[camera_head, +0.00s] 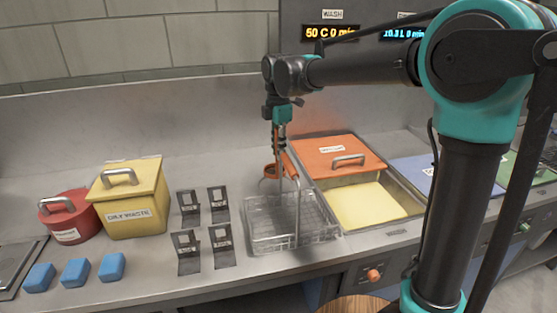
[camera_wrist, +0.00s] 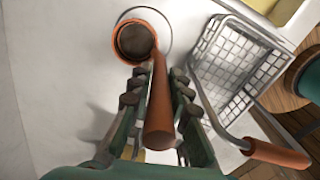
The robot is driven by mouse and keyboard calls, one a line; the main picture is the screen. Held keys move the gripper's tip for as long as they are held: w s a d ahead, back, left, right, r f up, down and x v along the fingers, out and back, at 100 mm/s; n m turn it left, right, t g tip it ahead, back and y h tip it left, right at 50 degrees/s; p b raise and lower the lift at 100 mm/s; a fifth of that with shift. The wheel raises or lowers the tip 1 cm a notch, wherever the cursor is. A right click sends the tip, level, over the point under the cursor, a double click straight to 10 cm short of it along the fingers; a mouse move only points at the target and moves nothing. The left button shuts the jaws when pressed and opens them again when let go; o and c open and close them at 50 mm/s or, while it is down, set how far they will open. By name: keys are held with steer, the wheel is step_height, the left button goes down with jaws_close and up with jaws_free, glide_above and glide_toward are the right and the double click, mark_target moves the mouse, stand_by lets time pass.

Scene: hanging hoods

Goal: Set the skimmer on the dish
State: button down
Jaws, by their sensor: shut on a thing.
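The skimmer has a brown-orange handle (camera_wrist: 160,112) and a round, orange-rimmed head with a dark inside (camera_wrist: 134,40). My gripper (camera_wrist: 157,90) is shut on the handle, with a finger on each side. In the head view, my gripper (camera_head: 279,143) points down behind the wire basket, and the orange skimmer head (camera_head: 270,171) hangs low there. A thin round rim (camera_wrist: 168,22), which looks like a clear dish, shows around the skimmer head in the wrist view. I cannot tell whether the two touch.
A wire basket (camera_head: 262,236) with an orange handle (camera_wrist: 276,153) stands right beside my gripper. An orange-lidded yellow basin (camera_head: 360,203) is to the right. Black stands (camera_head: 186,243), a yellow bin (camera_head: 130,204), a red pot (camera_head: 66,215) and blue blocks (camera_head: 75,271) are to the left.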

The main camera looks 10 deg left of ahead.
steer(key=shift+f, duration=2)
steer(key=c, duration=1.4)
jaws_free()
step_height(320, 180, up, 12)
steer(key=shift+r, duration=0.15)
